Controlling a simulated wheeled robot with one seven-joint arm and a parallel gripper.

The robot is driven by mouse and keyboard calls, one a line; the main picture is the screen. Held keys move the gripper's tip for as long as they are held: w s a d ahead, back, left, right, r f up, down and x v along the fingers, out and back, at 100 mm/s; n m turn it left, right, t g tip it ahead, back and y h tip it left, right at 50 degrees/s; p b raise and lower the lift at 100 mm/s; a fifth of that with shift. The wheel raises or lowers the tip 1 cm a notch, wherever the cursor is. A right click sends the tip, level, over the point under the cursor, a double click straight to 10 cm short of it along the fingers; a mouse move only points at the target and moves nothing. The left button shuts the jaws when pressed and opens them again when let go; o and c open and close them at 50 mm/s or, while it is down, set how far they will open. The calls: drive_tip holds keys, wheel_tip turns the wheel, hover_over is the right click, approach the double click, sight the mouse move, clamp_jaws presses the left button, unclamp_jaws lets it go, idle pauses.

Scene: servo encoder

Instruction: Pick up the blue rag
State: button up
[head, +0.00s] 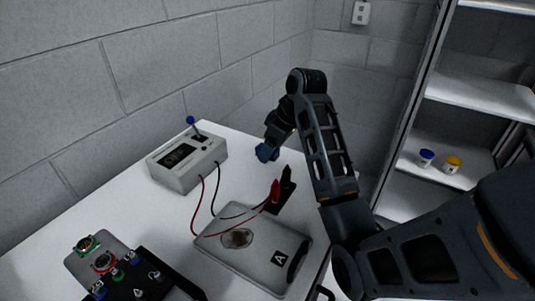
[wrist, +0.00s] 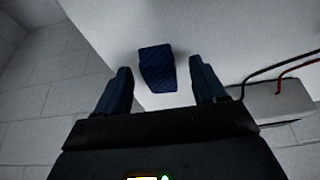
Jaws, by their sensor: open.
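The blue rag (wrist: 157,68) lies on the white table in the wrist view, a small dark blue folded piece near the table's edge. My gripper (wrist: 161,80) is open, with one finger on each side of the rag's line and the rag just ahead, between and slightly beyond the fingertips. Nothing is held. In the head view my gripper (head: 268,148) reaches down over the far part of the table. A blue patch shows at its end there, and I cannot tell rag from fingers in it.
A grey meter box (head: 188,160) with a blue-knobbed lever stands left of my gripper. Red and black leads run to clips near a grey tray (head: 215,244) marked A. A board with buttons (head: 118,272) is at the front left. Shelves (head: 475,95) stand at right.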

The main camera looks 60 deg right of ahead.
drive_tip(key=c, duration=1.1)
drive_tip(key=shift+r, duration=0.1)
drive_tip(key=shift+c, duration=0.2)
